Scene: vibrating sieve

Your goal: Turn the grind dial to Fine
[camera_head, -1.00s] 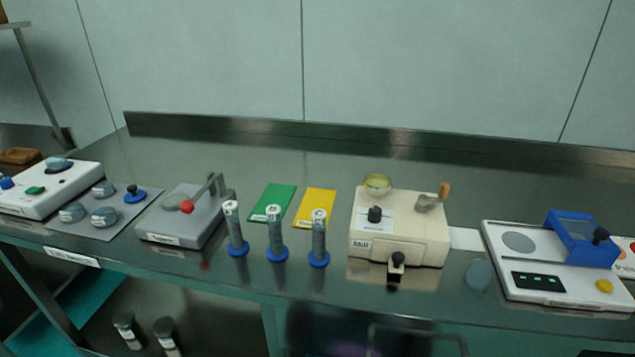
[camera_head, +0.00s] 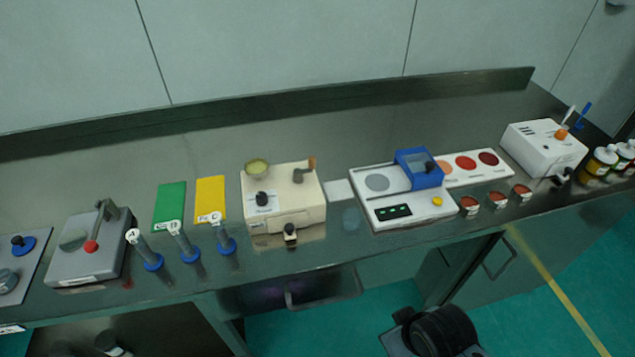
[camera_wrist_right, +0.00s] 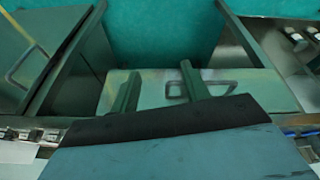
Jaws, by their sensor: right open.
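The mill (camera_head: 300,207) is a cream box near the middle of the counter in the head view. Its black grind dial (camera_head: 262,198) stands on a white label on top, at the left; the lettering is too small to read. A yellowish bowl (camera_head: 257,167) sits at its back left, a crank with a brown handle at its back right, and a black knob at its front. My right gripper (camera_wrist_right: 158,72) is open and empty in the wrist view, apart from the dial. My left gripper is not in view.
Three tubes in blue bases (camera_head: 187,249) stand left of the mill, before green (camera_head: 170,207) and yellow (camera_head: 210,199) cards. A grey press (camera_head: 90,262) is farther left. A white device with a blue lid (camera_head: 405,207) is to the right. The counter behind is clear.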

